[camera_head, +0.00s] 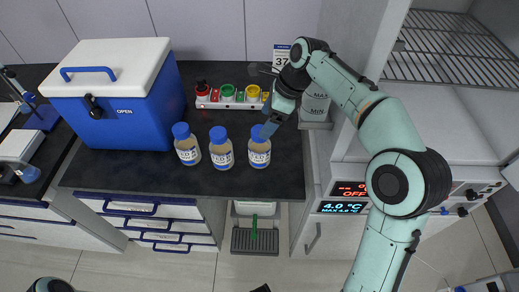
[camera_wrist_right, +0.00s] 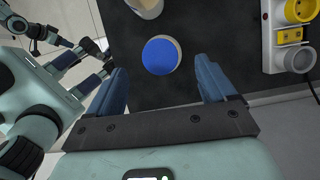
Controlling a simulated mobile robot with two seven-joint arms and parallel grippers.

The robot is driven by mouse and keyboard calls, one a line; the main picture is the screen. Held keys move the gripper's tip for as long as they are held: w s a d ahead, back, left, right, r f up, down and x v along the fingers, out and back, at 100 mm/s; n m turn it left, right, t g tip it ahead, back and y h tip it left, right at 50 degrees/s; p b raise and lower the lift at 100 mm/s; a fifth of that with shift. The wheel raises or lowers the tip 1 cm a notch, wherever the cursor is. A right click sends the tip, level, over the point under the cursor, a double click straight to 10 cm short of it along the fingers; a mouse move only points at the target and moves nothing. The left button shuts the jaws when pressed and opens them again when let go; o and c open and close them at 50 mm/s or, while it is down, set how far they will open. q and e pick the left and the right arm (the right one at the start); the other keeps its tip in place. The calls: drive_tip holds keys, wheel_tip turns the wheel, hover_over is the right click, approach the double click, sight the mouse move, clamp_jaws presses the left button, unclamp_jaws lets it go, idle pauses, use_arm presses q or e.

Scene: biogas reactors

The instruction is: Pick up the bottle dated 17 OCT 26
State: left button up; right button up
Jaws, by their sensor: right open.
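Three bottles with blue caps, tan contents and white labels stand upright on the dark counter: a left bottle (camera_head: 187,146), a middle bottle (camera_head: 221,150) and a right bottle (camera_head: 259,152). The dates on their labels are too small to read. My right gripper (camera_head: 268,128) is open at the right bottle's cap, partly covering it. In the right wrist view the blue cap (camera_wrist_right: 160,55) lies between and just beyond the open fingers (camera_wrist_right: 163,78), with gaps on both sides. Part of my left arm shows at the left there; its finger state is unclear.
A blue cooler box (camera_head: 112,100) with a white lid stands left of the bottles. A power strip with coloured plugs (camera_head: 232,97) lies behind them. An open cabinet with a wire rack (camera_head: 450,48) is at the right.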

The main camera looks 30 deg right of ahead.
sight(260, 147)
drive_tip(key=b+x, duration=0.1)
drive_tip(key=x, duration=0.5)
clamp_jaws()
drive_tip(key=shift+r, duration=0.1)
